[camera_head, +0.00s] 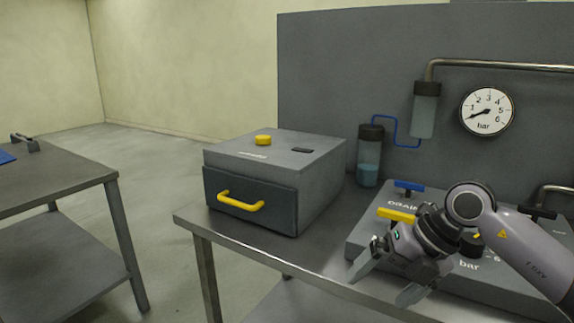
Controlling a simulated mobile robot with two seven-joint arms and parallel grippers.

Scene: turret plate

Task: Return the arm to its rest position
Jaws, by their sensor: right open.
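My right gripper (384,281) is open, with its two fingers spread and nothing between them. It is at the front edge of the valve panel (362,234), with my right arm coming in from the right. The wrist covers part of the panel and its lettering. A yellow lever (396,215) shows just behind the gripper; I cannot tell whether they touch. A blue lever (409,186) is farther back on the panel. My left gripper is not in view.
A grey box (322,181) with a yellow handle (240,201) and yellow knob (263,140) stands on the bench, left of the gripper. A pressure gauge (487,111) and vessels (369,167) are behind. Another table (62,183) is at left, with open floor between.

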